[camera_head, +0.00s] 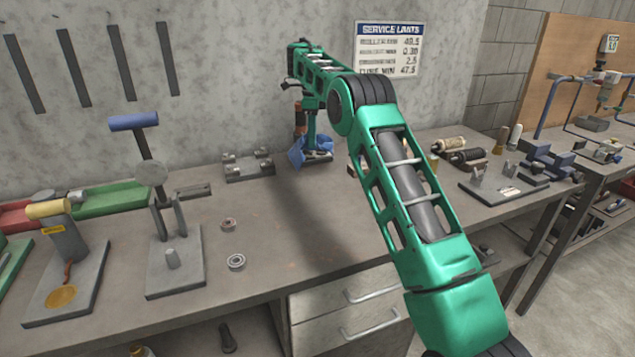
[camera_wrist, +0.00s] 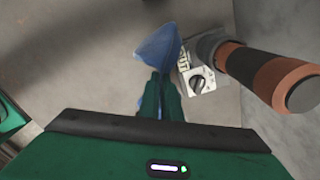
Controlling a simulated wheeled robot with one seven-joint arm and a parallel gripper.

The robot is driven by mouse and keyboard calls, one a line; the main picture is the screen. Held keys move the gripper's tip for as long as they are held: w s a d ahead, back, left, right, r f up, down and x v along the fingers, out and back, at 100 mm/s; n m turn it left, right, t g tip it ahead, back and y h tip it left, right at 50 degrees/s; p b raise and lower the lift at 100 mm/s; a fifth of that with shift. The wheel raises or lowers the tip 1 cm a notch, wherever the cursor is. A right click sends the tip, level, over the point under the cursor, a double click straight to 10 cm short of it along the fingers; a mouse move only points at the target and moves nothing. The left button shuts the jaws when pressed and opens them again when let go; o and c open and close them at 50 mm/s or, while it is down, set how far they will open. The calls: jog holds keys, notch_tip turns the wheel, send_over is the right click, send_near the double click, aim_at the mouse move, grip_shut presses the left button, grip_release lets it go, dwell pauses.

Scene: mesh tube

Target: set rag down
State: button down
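The rag is a blue cloth (camera_head: 297,154) at the back of the workbench, left of my forearm in the head view. It also shows in the wrist view (camera_wrist: 158,45), bunched at and spreading beyond my fingertips. My gripper (camera_head: 311,147) points down at the bench. In the wrist view its two green fingers (camera_wrist: 160,90) are close together on the cloth. Part of the rag is hidden behind the fingers. I cannot tell whether its lower edge touches the bench top (camera_head: 290,215).
A device with a dark, orange-banded cylinder (camera_wrist: 265,72) and a dial (camera_wrist: 198,82) stands just right of the rag in the wrist view. A metal fixture (camera_head: 248,166) is left of the rag. Two bearing rings (camera_head: 236,262) lie nearer the front. The bench middle is clear.

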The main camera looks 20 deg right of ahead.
jog(key=s+f, duration=0.2)
jog(key=f, duration=0.1)
jog(key=s+f, duration=0.1)
jog(key=f, duration=0.1)
jog(key=shift+s+a, duration=0.2)
jog(key=shift+s, duration=0.05)
jog(key=shift+s+a+f, duration=0.2)
jog(key=shift+s+f, duration=0.15)
jog(key=shift+s, duration=1.1)
jog(key=shift+s+a+f, duration=0.25)
jog(key=shift+s+f, duration=0.15)
jog(key=shift+s, duration=1.05)
jog(key=shift+s+a+f, duration=0.2)
jog(key=shift+s+f, duration=0.15)
jog(key=shift+s, duration=1.1)
jog(key=c, duration=1.6)
grip_release()
jog(key=shift+o, duration=0.2)
